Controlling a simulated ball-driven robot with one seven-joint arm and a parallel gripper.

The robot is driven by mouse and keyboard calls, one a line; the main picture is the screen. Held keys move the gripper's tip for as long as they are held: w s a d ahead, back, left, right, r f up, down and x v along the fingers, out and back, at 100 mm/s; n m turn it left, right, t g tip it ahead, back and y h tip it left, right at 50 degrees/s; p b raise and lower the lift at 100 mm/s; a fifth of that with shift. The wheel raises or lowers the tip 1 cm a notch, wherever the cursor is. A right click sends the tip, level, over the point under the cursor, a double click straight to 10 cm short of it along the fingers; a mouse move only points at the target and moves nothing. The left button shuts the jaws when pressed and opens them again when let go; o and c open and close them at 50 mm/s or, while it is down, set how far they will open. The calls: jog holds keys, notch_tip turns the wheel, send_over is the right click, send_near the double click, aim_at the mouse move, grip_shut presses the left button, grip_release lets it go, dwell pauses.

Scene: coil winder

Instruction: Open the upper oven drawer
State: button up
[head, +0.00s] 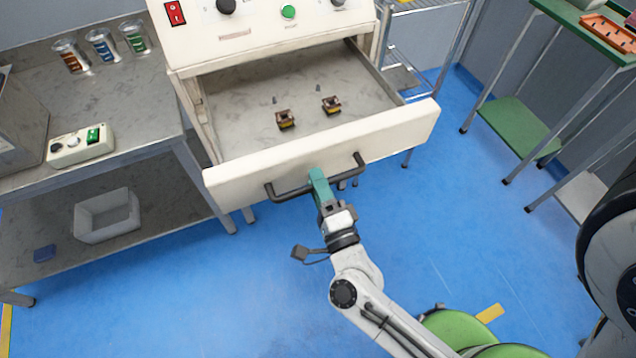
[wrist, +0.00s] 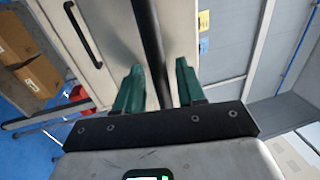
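The upper oven drawer (head: 325,152) is cream and pulled well out of the oven body. Its inside shows, with two small brown-and-yellow coil parts (head: 286,120) (head: 331,104) on its grey floor. A dark bar handle (head: 290,193) runs along its front. My gripper (head: 318,180) is at the middle of this handle. In the wrist view, the green fingers of my gripper (wrist: 160,88) stand close on both sides of the dark handle bar (wrist: 150,35). The exact contact faces are hidden.
A steel bench (head: 130,95) with a control box (head: 80,146) and cups stands left, a white bin (head: 106,215) on its lower shelf. A green-topped table (head: 590,30) is at the upper right. Blue floor (head: 450,200) is clear right of the drawer. A second handle (wrist: 83,35) shows in the wrist view.

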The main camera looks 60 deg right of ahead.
jog(key=b+v, duration=0.2)
jog(key=v, duration=0.8)
jog(key=shift+s+a, duration=0.25)
jog(key=shift+s, duration=0.05)
jog(key=shift+w, duration=0.1)
jog(key=w+a+f+n+g+y, duration=0.2)
jog(key=w+a+f+n+y, duration=0.15)
jog(key=n+y, duration=0.45)
jog(key=w+a+f+n+g+y, duration=0.1)
jog(key=w+a+f+n+y, duration=0.15)
jog(key=w+n+y, duration=0.5)
jog(key=s+d+f+n+g+h, duration=0.1)
jog(key=s+d+n+g+h, duration=0.1)
jog(key=s+d+n+g, duration=0.2)
jog(key=s+d+f+n+g+h, duration=0.1)
jog(key=s+d+n+g, duration=0.3)
jog(key=s+g, duration=0.4)
jog(key=shift+s+f+n+g+h, duration=0.3)
jog(key=shift+s+n+g+h, duration=0.15)
jog(key=shift+s+h, duration=0.45)
